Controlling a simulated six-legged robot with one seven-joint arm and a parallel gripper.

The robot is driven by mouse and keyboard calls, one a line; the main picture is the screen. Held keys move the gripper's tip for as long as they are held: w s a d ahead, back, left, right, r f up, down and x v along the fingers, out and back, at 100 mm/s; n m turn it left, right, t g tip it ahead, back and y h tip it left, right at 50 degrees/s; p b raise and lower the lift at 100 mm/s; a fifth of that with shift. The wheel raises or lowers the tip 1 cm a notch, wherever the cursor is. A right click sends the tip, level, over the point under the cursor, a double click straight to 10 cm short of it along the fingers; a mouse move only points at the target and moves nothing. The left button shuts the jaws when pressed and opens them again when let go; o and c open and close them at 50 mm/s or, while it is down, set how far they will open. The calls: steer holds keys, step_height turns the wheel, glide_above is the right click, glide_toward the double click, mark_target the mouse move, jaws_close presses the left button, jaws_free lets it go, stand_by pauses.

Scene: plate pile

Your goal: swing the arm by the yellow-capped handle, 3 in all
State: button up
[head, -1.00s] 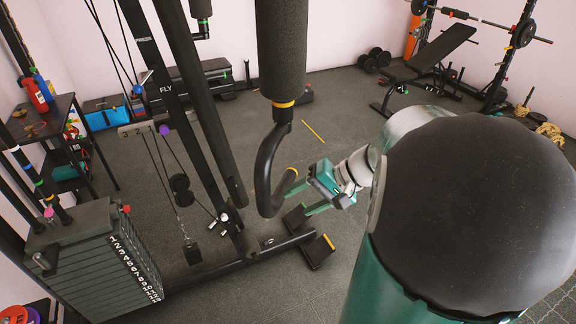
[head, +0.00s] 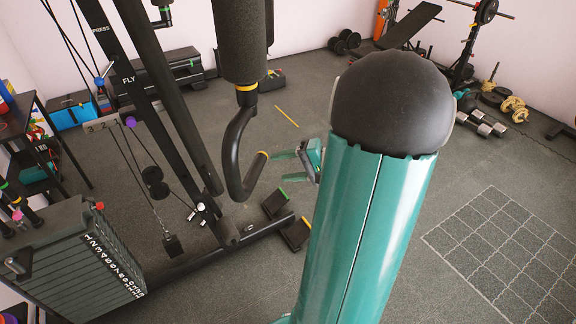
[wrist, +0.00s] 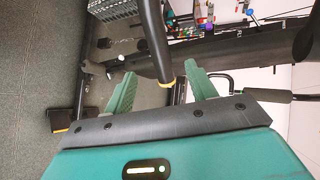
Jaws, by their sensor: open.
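The machine's swing arm has a thick dark padded roller (head: 240,40), with a black curved handle (head: 231,150) hanging below it. The handle ends in a yellow cap (head: 263,155). My gripper (head: 280,166) is open and empty, just right of the cap in the head view, fingers pointing left toward it. I cannot tell whether the cap is in depth between the fingertips. My own arm hides part of the gripper in the head view.
A weight stack (head: 75,265) stands at lower left. A pale plate (head: 101,125) marked 3 and 2 carries a purple ball. Black uprights and a low base bar (head: 200,258) border the handle. A bench (head: 410,22) and dumbbells (head: 487,123) lie farther back. Open floor lies right.

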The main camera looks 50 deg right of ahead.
mark_target(260, 171)
steer(key=shift+x, duration=4.8)
steer(key=shift+a, duration=0.1)
jaws_close()
